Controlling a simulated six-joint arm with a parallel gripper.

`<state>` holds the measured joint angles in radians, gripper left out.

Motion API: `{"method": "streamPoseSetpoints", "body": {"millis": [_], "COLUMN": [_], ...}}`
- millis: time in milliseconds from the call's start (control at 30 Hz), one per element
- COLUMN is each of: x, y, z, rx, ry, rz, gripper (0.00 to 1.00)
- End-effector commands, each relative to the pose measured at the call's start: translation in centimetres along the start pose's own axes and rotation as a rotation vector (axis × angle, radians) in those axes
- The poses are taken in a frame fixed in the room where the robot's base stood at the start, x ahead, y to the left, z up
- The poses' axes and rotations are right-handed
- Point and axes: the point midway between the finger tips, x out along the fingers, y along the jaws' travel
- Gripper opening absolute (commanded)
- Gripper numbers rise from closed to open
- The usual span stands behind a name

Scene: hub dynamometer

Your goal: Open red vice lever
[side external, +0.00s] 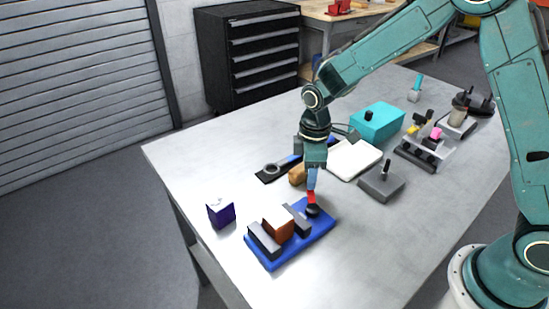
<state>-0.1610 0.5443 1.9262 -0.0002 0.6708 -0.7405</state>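A vice with a blue base (275,262) sits near the table's front left edge. An orange-brown block (279,223) stands between its dark grey jaws (264,241). The red lever (311,198) stands up at the vice's right end, above a dark round knob (313,211). My gripper (312,185) points straight down from my teal arm, directly above the red lever, touching it or very close to it. The fingers are small and partly merge with the lever in this view, so I cannot tell whether they are open or shut.
A purple box (221,213) stands left of the vice. A grey block with a black handle (381,184), a white tray (354,159), a teal box (376,122) and a clear fixture (425,150) lie behind and right. The table's front right is clear.

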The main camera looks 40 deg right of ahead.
Motion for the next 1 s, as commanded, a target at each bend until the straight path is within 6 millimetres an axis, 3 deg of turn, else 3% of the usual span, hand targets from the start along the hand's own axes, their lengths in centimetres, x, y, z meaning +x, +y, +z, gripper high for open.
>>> {"method": "streamPoseSetpoints", "body": {"millis": [367, 800, 1000], "x": [-2.8, -10.1, -12.6], "y": [0.0, 0.1, 0.0], "z": [0.0, -0.1, -0.1], "rx": [0.0, 0.0, 0.0], "ry": [0.002, 0.004, 0.002], "rz": [0.002, 0.004, 0.002], "gripper": [0.4, 0.4, 0.4]}}
